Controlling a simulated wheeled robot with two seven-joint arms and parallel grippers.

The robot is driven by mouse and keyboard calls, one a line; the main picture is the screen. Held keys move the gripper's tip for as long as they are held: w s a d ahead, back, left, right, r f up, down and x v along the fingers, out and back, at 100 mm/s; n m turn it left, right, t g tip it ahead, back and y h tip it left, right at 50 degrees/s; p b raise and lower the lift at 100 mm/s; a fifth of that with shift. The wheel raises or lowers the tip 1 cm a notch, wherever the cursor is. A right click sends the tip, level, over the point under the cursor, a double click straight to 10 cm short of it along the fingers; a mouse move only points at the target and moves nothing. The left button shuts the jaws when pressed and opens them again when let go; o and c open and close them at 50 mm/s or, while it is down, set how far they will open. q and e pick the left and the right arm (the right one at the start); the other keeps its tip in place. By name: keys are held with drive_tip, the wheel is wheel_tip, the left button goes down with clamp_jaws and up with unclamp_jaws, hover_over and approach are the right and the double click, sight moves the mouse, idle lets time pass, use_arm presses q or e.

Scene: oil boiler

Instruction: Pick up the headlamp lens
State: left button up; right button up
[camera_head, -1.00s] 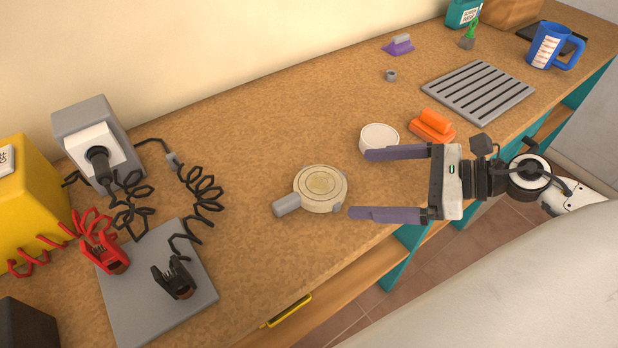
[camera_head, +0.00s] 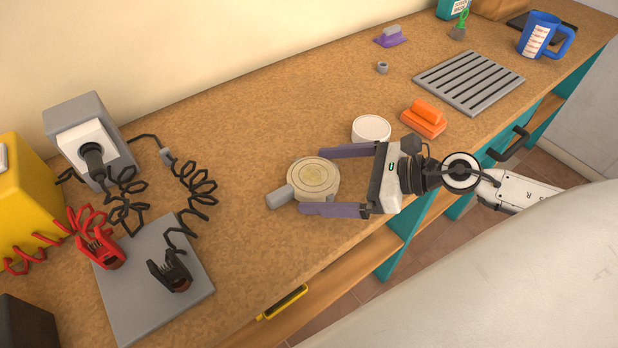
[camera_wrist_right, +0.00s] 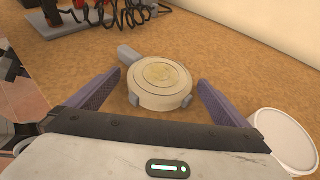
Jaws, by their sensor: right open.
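The headlamp lens, seen as a round cream disc with concentric rings and a grey stub on one side, lies flat on the worktop (camera_head: 313,174). In the right wrist view the lens (camera_wrist_right: 160,83) shows small grey clips on its near rim. My right gripper (camera_head: 312,180) is open, and its two purple fingers point left along either side of the lens. In the right wrist view the right gripper's fingers (camera_wrist_right: 160,78) flank the lens with gaps on both sides. Nothing is held. My left gripper is not in view.
A white round tub (camera_head: 371,129) stands close behind the upper finger. An orange block (camera_head: 424,118) and a slotted grey plate (camera_head: 470,80) lie farther right. A grey board (camera_head: 150,300) with red and black clamps is at the left. The worktop (camera_head: 250,130) behind the lens is clear.

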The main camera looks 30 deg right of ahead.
drive_tip(key=c, duration=1.2)
